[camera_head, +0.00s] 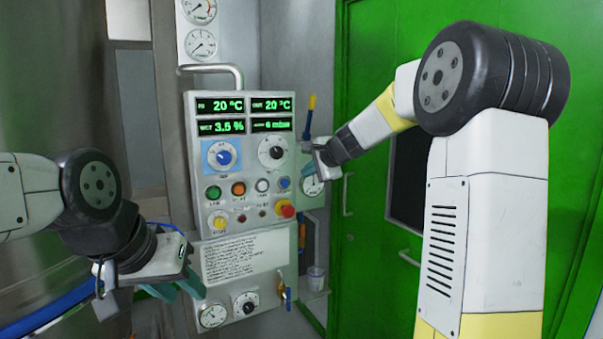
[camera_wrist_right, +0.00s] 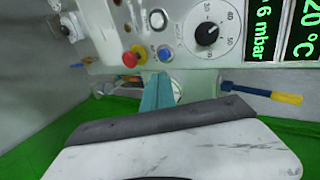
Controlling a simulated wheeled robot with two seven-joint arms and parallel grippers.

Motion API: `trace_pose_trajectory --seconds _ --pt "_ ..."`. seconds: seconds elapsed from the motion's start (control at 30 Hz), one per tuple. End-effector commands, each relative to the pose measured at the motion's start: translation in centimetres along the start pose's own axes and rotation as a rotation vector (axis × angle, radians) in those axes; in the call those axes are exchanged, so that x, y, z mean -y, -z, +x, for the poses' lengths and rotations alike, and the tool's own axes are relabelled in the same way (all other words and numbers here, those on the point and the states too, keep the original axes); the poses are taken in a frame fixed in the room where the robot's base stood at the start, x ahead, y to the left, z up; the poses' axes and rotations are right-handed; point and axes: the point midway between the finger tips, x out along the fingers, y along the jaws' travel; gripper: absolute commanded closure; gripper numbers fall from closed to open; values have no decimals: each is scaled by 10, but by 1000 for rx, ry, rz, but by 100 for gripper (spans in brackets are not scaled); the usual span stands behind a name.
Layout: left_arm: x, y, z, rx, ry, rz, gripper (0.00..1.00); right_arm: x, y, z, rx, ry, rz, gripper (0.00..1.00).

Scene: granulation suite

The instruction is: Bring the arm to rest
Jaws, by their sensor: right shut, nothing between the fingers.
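My right arm reaches in from the right in the head view, its elbow bent high. Its gripper (camera_head: 308,172) is beside the right edge of the control panel (camera_head: 200,130). In the right wrist view the teal fingers (camera_wrist_right: 157,92) are together with nothing between them, in front of the panel's edge; contact with the panel cannot be told. My left gripper (camera_head: 184,288) is at the lower left, in front of the panel's lower part. Its two teal fingers show apart and nothing is seen between them.
The panel carries a blue knob (camera_head: 222,155), a black-pointer dial (camera_head: 272,152), several coloured buttons and a red emergency button (camera_head: 285,208). A yellow-and-blue handled tool (camera_wrist_right: 262,92) sticks out beside it. A green door (camera_head: 375,200) stands behind my right arm.

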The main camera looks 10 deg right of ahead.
Motion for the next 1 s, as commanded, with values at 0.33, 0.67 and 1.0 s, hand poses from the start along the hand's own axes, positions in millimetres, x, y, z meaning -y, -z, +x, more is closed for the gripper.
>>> trace_pose_trajectory --seconds 0.33,0.67,1.0 --pt "0 0 0 0 0 0 64 -23 -37 -68 69 -46 -227 100" --pt "0 0 0 0 0 0 64 -160 -111 -219 214 -250 -867 100" --pt "0 0 0 0 0 0 64 -260 -123 -283 268 -421 -1206 100"
